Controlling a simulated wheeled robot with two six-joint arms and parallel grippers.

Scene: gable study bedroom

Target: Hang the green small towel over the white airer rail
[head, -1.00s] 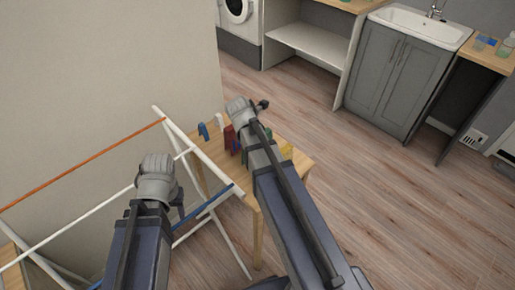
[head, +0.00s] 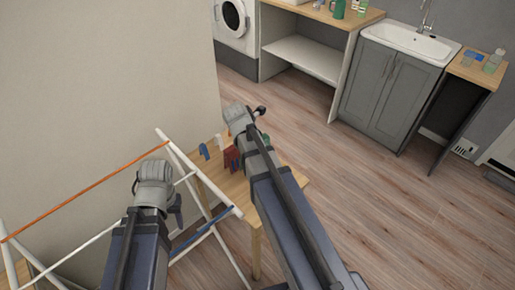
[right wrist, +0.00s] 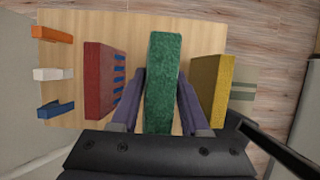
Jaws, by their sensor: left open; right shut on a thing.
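The green small towel (right wrist: 164,85) is a folded upright slab on the wooden table. In the right wrist view my right gripper (right wrist: 160,108) has a finger on each side of it and is shut on it. In the head view this towel is mostly hidden behind my right arm. The white airer rail (head: 95,240) runs slantwise at the left, beside an orange rail (head: 80,195) and a blue rail (head: 195,238). The airer stands by the wall, left of the table. My left gripper (head: 176,208) is open and empty over the airer; its fingers are partly hidden.
On the wooden table (head: 292,182) stand a red folded cloth (right wrist: 99,80), a blue-striped thing (right wrist: 119,78) and a yellow folded cloth (right wrist: 216,88) close beside the towel. The floor at right is clear.

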